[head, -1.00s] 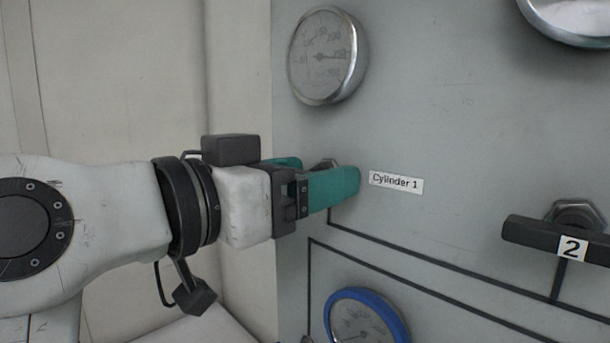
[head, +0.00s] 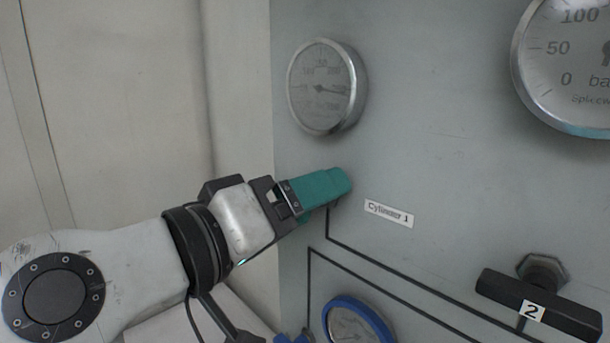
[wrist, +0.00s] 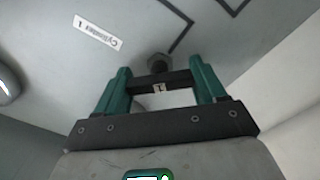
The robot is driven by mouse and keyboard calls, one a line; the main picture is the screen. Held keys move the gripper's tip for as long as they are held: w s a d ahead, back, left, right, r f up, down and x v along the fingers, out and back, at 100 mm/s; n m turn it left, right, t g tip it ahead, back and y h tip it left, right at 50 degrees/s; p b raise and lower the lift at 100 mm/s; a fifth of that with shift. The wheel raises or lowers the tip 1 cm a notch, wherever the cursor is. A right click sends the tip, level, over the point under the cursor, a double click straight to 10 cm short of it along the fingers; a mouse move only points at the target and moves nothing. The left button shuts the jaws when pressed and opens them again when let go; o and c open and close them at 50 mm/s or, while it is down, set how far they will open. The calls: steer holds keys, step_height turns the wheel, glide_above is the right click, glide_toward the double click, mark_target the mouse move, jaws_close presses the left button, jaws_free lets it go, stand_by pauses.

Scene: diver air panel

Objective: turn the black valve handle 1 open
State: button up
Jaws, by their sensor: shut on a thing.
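The black valve handle 1 (wrist: 170,80) shows in the wrist view as a short bar with a white "1" tag. It sits in front of a hex nut (wrist: 157,62) on the panel. My gripper (wrist: 161,84) is shut on the handle, with one teal finger at each end of the bar. In the head view my gripper (head: 322,190) is at the panel just left of the "Cylinder 1" label (head: 389,213). My fingers hide the handle there.
The grey panel (head: 440,150) carries a gauge (head: 322,88) above my gripper and a blue-rimmed gauge (head: 356,322) below. Black valve handle 2 (head: 560,312) is at the lower right. A large gauge (head: 560,60) is at the upper right. A pale wall (head: 120,100) stands at left.

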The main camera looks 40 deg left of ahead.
steer(key=n+p, duration=0.4)
steer(key=shift+r+n, duration=0.2)
steer(key=shift+n, duration=0.1)
steer(key=shift+a+f+n+p, duration=0.1)
steer(key=shift+f+n+p, duration=0.1)
steer(key=shift+n+p, duration=1.25)
steer(key=shift+f, duration=0.1)
steer(key=o, duration=1)
steer(key=shift+o, duration=0.2)
steer(key=shift+s, duration=0.1)
steer(key=s+b, duration=0.2)
steer(key=s, duration=0.8)
steer(key=shift+s+a+b, duration=0.3)
steer(key=shift+a, duration=0.1)
